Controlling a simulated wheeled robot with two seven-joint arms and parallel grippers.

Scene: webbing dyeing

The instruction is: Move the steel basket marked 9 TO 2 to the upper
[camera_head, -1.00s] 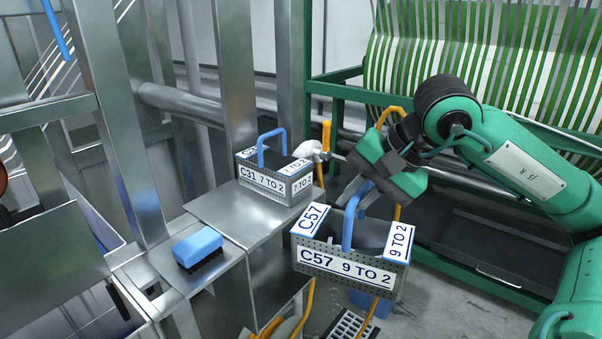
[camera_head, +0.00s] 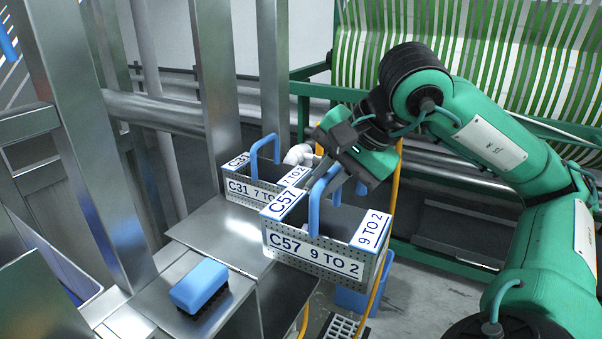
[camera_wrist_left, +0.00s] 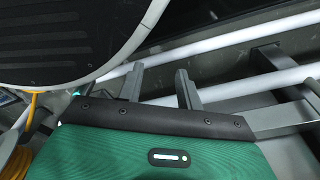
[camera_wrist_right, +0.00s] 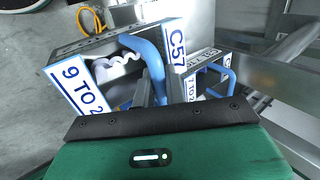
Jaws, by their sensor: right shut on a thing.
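The steel basket marked C57 9 TO 2 (camera_head: 312,258) hangs upright in the middle of the head view, at the right edge of the steel ledge (camera_head: 220,232). My right gripper (camera_head: 335,178) is shut on its blue handle. In the right wrist view the basket (camera_wrist_right: 105,68) hangs by its blue handle, with a pale wavy thing inside. A second basket marked C31 7 TO 2 (camera_head: 250,188) stands on the ledge just behind it. It also shows in the right wrist view (camera_wrist_right: 205,75). My left gripper (camera_wrist_left: 160,88) is open and empty in its wrist view.
A blue brush (camera_head: 199,286) lies on the front part of the ledge. Steel posts (camera_head: 205,90) rise behind the ledge. A green frame with green-striped webbing (camera_head: 460,50) stands behind on the right. A blue container (camera_head: 352,301) is on the floor below.

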